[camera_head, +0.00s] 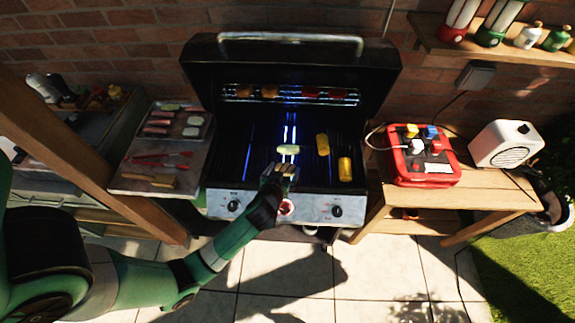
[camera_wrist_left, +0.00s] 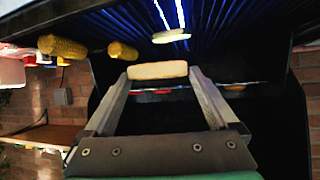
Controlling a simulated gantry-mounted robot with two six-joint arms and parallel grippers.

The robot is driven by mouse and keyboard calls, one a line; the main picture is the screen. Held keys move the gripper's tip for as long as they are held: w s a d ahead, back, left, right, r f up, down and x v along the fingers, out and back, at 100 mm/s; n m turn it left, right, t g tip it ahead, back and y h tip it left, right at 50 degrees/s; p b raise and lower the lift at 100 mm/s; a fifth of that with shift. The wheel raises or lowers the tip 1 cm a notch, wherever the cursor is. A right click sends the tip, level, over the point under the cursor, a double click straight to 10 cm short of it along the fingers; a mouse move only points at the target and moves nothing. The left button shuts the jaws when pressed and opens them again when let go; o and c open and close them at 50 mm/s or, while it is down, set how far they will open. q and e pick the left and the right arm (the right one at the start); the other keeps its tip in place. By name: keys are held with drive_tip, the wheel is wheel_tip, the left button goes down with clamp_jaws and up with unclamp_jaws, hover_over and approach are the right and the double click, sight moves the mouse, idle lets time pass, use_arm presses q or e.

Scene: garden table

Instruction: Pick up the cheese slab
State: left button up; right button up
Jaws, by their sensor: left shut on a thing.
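The pale cream cheese slab (camera_wrist_left: 158,70) is clamped between the two fingertips of my left gripper (camera_wrist_left: 158,75) in the left wrist view. In the head view, my left gripper (camera_head: 281,170) is over the front part of the open grill, and the slab there is small and hard to make out. A pale oval slice (camera_head: 288,149) lies on the grate just beyond the fingertips; it also shows in the left wrist view (camera_wrist_left: 171,36), apart from the slab. My right gripper is not in view.
Two yellow corn cobs (camera_head: 322,144) lie on the right of the grate. The raised grill lid (camera_head: 290,55) stands behind, with a warming rack (camera_head: 290,94) holding food. A tray (camera_head: 128,184) stands left. A red box (camera_head: 425,166) and white speaker (camera_head: 505,144) stand on the right table.

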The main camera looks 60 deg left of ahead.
use_arm(q)
drive_tip(key=p+v, duration=0.7)
drive_tip(key=v, duration=0.2)
drive_tip(key=shift+s+d+f+p, duration=0.25)
drive_tip(key=shift+s+d+p, duration=0.05)
drive_tip(key=shift+s, duration=0.15)
